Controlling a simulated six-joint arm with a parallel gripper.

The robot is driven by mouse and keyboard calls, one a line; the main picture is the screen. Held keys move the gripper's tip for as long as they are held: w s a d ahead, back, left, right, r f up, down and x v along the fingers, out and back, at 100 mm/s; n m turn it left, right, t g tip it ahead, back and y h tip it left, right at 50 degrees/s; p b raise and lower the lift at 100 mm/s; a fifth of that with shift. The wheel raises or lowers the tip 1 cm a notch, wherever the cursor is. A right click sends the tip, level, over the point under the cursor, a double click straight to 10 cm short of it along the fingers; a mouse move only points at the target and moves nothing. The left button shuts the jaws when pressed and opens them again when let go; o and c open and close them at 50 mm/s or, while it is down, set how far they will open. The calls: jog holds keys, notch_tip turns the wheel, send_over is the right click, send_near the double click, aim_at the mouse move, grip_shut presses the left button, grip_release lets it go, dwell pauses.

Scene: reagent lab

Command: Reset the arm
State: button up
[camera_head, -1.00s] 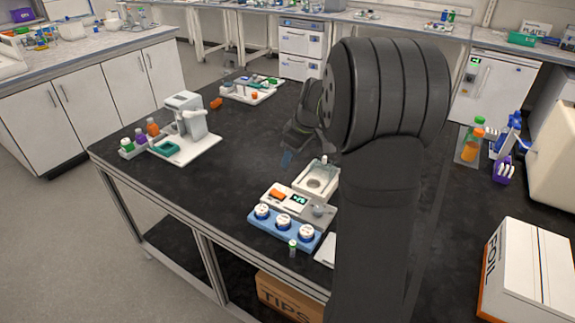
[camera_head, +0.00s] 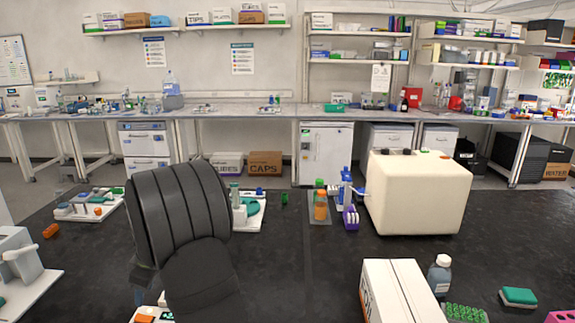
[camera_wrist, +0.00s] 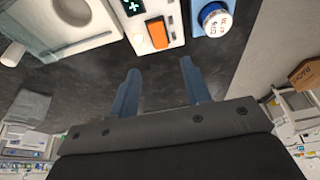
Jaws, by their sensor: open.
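My gripper (camera_wrist: 159,72) shows in the wrist view with its two blue-grey fingers apart and nothing between them. Dark bench surface lies beyond the fingertips. An instrument with an orange button (camera_wrist: 158,34) and a green-lit display is just beyond the tips, apart from them. In the head view my dark arm fills the lower left and hides most of the gripper.
In the head view, a foil box (camera_head: 402,290), a cream machine (camera_head: 417,192) and an orange bottle (camera_head: 320,205) stand right of the arm.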

aim_at(139, 318)
jog(key=x, duration=0.9)
jog(key=shift+a+f, duration=0.1)
jog(key=shift+f, duration=0.25)
jog(key=shift+r, duration=0.15)
jog(key=v, duration=1.7)
jog(key=x, duration=1.7)
jog(key=shift+a+h, duration=0.25)
jog(key=shift+h, duration=0.6)
jog(key=shift+a+h, duration=0.25)
jog(key=shift+h, duration=0.6)
notch_tip(139, 318, up, 17)
jog(key=d, duration=0.2)
jog(key=shift+d+y, duration=0.2)
jog(key=shift+y, duration=0.2)
